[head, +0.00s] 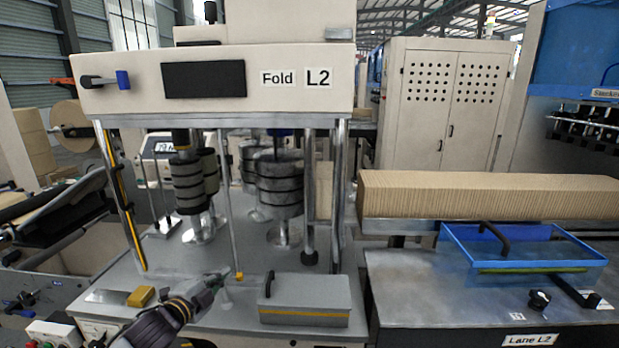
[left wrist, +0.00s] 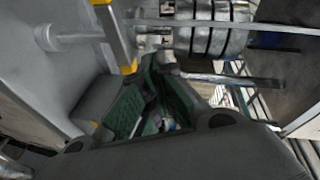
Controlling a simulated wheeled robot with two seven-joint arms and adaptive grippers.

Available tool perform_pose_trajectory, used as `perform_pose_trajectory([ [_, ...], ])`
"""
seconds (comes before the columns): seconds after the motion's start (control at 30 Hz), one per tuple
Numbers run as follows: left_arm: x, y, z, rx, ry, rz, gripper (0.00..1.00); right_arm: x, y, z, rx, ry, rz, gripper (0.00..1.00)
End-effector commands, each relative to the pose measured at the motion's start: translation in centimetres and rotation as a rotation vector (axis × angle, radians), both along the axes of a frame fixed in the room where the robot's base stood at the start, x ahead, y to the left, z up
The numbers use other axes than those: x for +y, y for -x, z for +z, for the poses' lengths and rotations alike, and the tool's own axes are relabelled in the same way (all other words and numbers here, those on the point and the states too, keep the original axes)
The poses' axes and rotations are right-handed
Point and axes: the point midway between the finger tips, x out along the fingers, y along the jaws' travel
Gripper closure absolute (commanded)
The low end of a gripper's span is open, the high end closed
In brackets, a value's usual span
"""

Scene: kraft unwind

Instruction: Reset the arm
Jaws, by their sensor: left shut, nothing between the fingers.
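My left gripper (head: 226,274) is low in front of the folding machine labelled "Fold L2" (head: 215,78), over the grey machine deck (head: 205,318). Its arm comes in from the lower left. The gripper is shut and empty, pointing toward the upright posts and rollers. In the left wrist view its green-padded fingers (left wrist: 153,100) show near the middle, with a yellow-striped post (left wrist: 115,35) beyond. My right gripper is out of view.
Dark rollers (head: 279,185) stand behind. On the right are a blue transparent cover (head: 520,254) and a long stack of brown paper (head: 480,194).

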Motion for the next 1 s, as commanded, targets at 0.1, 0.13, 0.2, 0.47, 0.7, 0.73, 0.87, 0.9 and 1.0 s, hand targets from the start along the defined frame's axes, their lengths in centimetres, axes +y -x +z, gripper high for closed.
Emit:
perform_pose_trajectory([
  [0.1,-0.7,1.7,-2.7,0.105,0.088,0.063,1.00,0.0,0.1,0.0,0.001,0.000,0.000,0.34],
  [0.13,-0.9,2.2,-3.3,0.130,0.110,0.080,1.00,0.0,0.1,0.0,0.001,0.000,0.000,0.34],
  [0.2,-1.2,3.3,-4.8,0.191,0.158,0.120,1.00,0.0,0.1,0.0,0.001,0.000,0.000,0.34],
  [0.47,-1.8,8.0,-9.8,0.414,0.327,0.285,1.00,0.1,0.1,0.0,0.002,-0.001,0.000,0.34],
  [0.7,-2.2,13.4,-13.7,0.622,0.473,0.459,1.00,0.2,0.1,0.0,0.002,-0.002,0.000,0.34],
  [0.73,-2.2,14.1,-14.2,0.647,0.490,0.482,1.00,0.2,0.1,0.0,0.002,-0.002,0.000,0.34],
  [0.87,-2.4,17.5,-15.9,0.758,0.562,0.587,1.00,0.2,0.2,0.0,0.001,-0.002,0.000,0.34],
  [0.9,-2.4,18.5,-16.4,0.792,0.585,0.621,1.00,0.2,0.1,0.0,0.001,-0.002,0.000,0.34],
  [1.0,-2.5,21.1,-17.4,0.870,0.632,0.701,1.00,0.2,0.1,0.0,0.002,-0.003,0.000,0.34],
])
